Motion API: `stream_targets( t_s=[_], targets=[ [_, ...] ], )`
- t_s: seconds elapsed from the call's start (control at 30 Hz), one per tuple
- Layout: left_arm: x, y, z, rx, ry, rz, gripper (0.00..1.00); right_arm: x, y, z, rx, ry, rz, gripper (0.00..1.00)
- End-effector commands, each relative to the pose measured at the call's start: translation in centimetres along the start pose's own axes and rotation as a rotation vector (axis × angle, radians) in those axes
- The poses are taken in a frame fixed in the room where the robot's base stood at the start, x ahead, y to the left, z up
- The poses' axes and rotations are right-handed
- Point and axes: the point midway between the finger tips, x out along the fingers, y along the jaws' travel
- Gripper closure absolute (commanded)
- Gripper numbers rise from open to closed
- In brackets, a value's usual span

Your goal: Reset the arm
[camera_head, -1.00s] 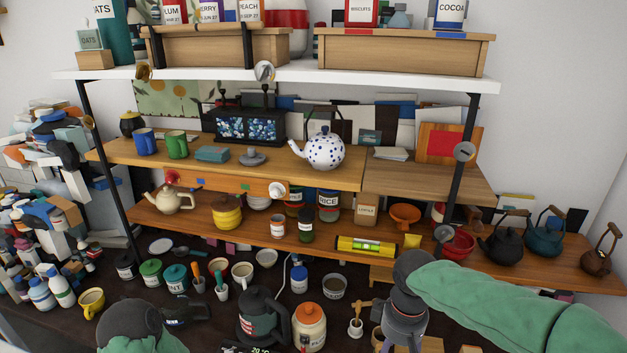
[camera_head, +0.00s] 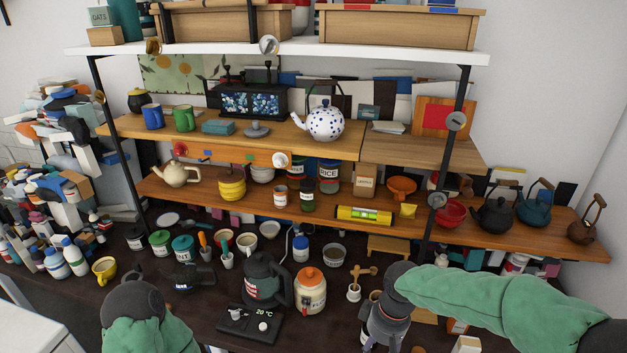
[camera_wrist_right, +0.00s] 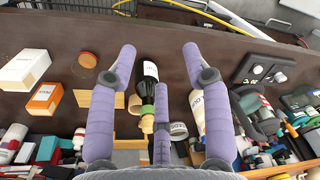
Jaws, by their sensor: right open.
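My right arm, in a green sleeve, comes in from the right in the head view. Its grey wrist and gripper (camera_head: 383,340) point down over the dark counter (camera_head: 205,318), and the fingertips are cut off or hard to see there. In the right wrist view, my right gripper (camera_wrist_right: 160,54) has its purple fingers spread apart with nothing held. A dark bottle with a white label (camera_wrist_right: 149,84) lies in view between the fingers; I cannot tell its distance from them. My left arm (camera_head: 145,318) shows only a grey joint and green sleeve at the lower left; its gripper is out of view.
A black kettle (camera_head: 262,280) and an orange-lidded jar (camera_head: 310,291) stand on the counter left of my right wrist. A spotted teapot (camera_head: 325,123) is on the upper wooden shelf. A black shelf post (camera_head: 445,185) rises behind the right arm. White and orange boxes (camera_wrist_right: 46,99) lie at left.

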Motion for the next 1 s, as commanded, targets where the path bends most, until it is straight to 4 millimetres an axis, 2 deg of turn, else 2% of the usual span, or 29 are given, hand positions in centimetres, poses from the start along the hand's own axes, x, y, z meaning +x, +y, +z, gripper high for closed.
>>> stream_targets(
  t_s=[0.03, 0.17, 0.27, 0.4, 0.6, 0.8, 1.0],
  targets=[
    [0.3, -0.1, 0.0, 0.0, 0.0, 0.0, 0.53, 1.8, -0.2, 0.0, 0.012, -0.003, -0.017, 0.5],
    [0.8, -0.3, -0.1, 0.0, 0.001, 0.0, 0.53, 6.3, -0.8, -0.1, 0.06, 0.01, -0.065, 0.5],
    [1.3, -0.5, -0.1, 0.0, 0.001, 0.0, 0.53, 11.0, -1.6, 0.3, 0.118, 0.022, -0.112, 0.5],
    [2.0, -0.7, -0.1, 0.0, 0.0, 0.0, 0.53, 17.4, -2.9, 1.4, 0.225, 0.042, -0.173, 0.5],
    [3.0, -1.1, -0.1, 0.0, 0.001, 0.0, 0.53, 25.4, -4.8, 4.4, 0.401, 0.065, -0.23, 0.5],
    [3.9, -1.4, -0.2, 0.0, 0.0, 0.0, 0.53, 31.4, -6.5, 8.1, 0.574, 0.077, -0.248, 0.5],
    [4.3, -1.5, -0.2, 0.0, 0.001, 0.0, 0.53, 34.0, -7.4, 10.5, 0.675, 0.087, -0.238, 0.5]
  ],
)
